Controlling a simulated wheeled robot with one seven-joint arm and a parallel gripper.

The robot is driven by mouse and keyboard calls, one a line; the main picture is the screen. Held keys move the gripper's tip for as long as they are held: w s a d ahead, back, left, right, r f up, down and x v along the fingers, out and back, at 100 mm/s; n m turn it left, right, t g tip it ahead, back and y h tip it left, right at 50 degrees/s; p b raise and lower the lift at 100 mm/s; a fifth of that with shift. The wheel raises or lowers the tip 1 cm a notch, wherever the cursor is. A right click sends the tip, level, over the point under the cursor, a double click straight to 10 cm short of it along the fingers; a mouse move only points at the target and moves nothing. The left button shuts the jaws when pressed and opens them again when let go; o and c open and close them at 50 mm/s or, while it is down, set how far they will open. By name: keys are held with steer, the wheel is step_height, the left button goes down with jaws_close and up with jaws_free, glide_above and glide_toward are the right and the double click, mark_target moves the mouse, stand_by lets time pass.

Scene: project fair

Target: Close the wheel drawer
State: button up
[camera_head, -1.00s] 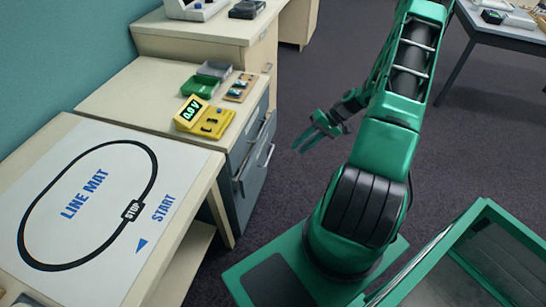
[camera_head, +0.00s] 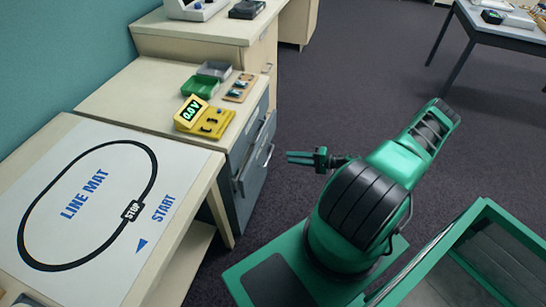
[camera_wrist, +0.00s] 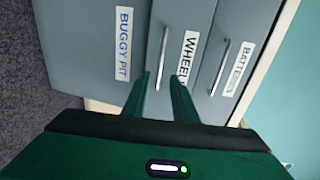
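The grey drawer cabinet (camera_head: 250,180) stands under the beige worktop in the head view, with metal handles facing right. In the wrist view its fronts appear sideways. The wheel drawer (camera_wrist: 178,25), its label partly covered by a finger, lies between the "BUGGY PIT" drawer (camera_wrist: 85,45) and the batteries drawer (camera_wrist: 240,25). I cannot tell how far the wheel drawer stands out. The wheel drawer's handle (camera_wrist: 163,57) is just beyond my fingertips. My gripper (camera_head: 290,157) is open and empty, pointing left at the cabinet, with floor visible between them in the head view.
A yellow meter (camera_head: 205,119), a green box (camera_head: 201,87) and small parts lie on the worktop above the drawers. The line mat table (camera_head: 85,205) is at the left. Dark carpet (camera_head: 330,90) is clear beyond my arm. A grey table (camera_head: 505,30) is at the far right.

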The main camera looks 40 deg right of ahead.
steer(key=x, duration=0.9)
steer(key=shift+w+a, duration=0.3)
jaws_close()
steer(key=shift+f, duration=0.15)
stand_by(0.9)
